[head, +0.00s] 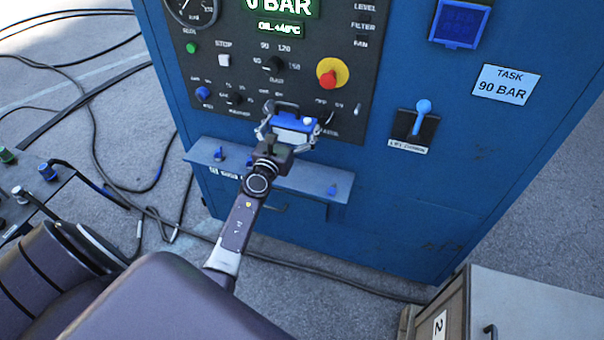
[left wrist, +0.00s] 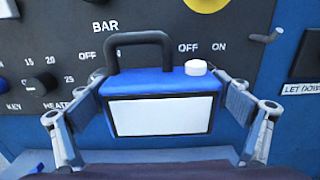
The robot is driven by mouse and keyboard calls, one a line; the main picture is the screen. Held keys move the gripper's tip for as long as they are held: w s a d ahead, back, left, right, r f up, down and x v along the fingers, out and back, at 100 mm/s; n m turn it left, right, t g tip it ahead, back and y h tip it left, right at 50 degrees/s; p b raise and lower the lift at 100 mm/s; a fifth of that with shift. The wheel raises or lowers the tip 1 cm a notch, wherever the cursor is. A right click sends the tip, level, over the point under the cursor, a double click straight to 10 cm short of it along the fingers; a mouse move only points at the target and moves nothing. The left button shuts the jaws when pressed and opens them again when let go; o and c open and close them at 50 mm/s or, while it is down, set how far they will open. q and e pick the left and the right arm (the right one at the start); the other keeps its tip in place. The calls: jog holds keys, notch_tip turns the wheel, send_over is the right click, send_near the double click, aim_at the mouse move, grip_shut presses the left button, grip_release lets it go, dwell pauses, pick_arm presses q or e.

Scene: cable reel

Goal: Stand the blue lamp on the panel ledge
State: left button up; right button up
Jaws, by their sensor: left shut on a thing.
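The blue lamp (head: 293,129) has a blue body, a white front panel, a white knob on top and a black carrying handle. It is upright in front of the dark control panel. My left gripper (head: 288,134) is shut on its sides; in the left wrist view the lamp (left wrist: 160,103) sits between both fingers of the gripper (left wrist: 165,105). The panel ledge (head: 305,181) is a blue shelf below the control panel. In the head view the lamp appears above the ledge, with my gripper covering part of the ledge. My right gripper is not in view.
Small blue items (head: 332,190) are on the ledge. The control panel (head: 225,100) behind has knobs and a red emergency button (head: 328,79). A lever (head: 421,118) is at the right. Black cables (head: 95,150) lie on the floor at left; a cabinet (head: 530,310) stands at lower right.

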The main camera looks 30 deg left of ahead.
pick_arm(q)
notch_tip(320, 180, down, 18)
jog(key=b, duration=1.5)
jog(key=shift+f+b, duration=0.25)
jog(key=shift+b, duration=0.1)
jog(key=shift+r, duration=0.1)
jog(key=o, duration=1.3)
jog(key=shift+f, duration=0.3)
jog(key=shift+o, duration=0.4)
jog(key=shift+r, duration=0.1)
